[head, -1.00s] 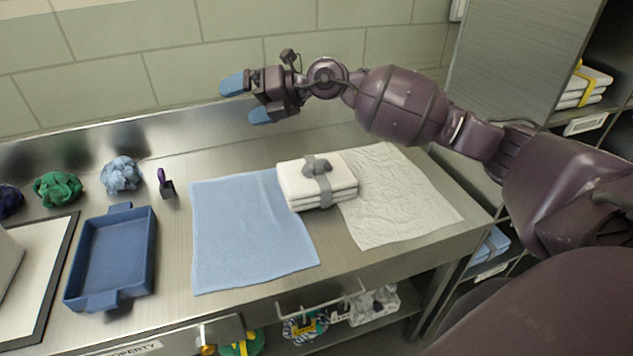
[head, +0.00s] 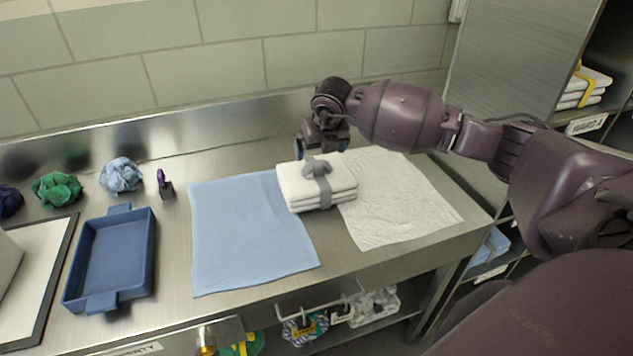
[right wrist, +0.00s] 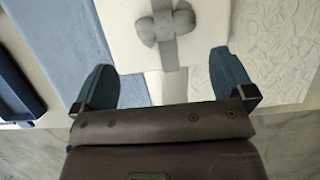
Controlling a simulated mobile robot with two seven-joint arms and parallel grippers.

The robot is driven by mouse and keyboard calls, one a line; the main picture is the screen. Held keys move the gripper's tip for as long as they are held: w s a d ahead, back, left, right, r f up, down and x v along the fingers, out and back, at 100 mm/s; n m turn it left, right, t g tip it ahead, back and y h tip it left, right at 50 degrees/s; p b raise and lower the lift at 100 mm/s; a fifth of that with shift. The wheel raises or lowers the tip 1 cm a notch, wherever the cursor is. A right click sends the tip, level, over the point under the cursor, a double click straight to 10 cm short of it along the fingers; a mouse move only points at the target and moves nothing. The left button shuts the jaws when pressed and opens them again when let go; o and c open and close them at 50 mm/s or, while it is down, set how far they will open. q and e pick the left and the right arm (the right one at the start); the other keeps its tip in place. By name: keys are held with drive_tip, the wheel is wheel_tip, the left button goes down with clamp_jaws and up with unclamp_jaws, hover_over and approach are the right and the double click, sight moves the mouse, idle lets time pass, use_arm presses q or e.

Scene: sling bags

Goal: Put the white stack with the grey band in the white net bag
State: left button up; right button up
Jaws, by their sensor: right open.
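The white stack with the grey band (head: 335,200) lies on the steel counter, across the edges of a blue cloth and a white cloth. The band is knotted on top. My right gripper (head: 321,150) is open and empty, pointing down at the stack's far edge. In the right wrist view, the stack (right wrist: 118,35) shows beyond and between the blue fingertips of the gripper (right wrist: 164,72); I see no grip on it. A whitish bundle (head: 377,304) on the shelf below may be the white net bag, but I cannot be sure. My left gripper is not in view.
The blue cloth (head: 245,245) and white crumpled cloth (head: 405,205) lie flat. A blue tray (head: 112,255), green (head: 58,189) and light blue (head: 121,175) bundles and a small purple-handled item (head: 164,185) are at left. A wall backs the counter; a shelf unit stands right.

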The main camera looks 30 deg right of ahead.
sight(317, 161)
drive_tip(key=shift+w+d+x, duration=0.1)
drive_tip(key=shift+d+x, duration=0.1)
drive_tip(key=shift+x, duration=1.6)
drive_tip(key=shift+w+d+x, duration=0.1)
drive_tip(key=shift+d+x, duration=0.1)
drive_tip(key=shift+x, duration=1.6)
drive_tip(key=shift+r, duration=0.2)
drive_tip(key=c, duration=1.6)
clamp_jaws()
drive_tip(key=shift+r, duration=0.2)
